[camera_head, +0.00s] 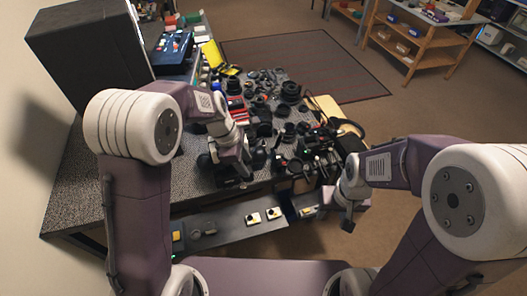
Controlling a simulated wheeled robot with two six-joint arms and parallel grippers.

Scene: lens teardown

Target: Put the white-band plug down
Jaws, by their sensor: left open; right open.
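I cannot pick out the white-band plug among the many small dark parts on the speckled table (85,190). My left gripper (243,177) is low over the table's front part, beside dark round parts, and is open. Its fingertips are too small and dark to show in detail. My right gripper (348,222) is open and hangs in front of the table's right side, apart from the parts. I see nothing held in it.
Several black lens parts (290,91) crowd the table's middle and right. A large dark box (85,50) stands at the back left, near a blue case (172,47). A low grey shelf (225,228) with small yellow items runs along the front. The table's left part is clear.

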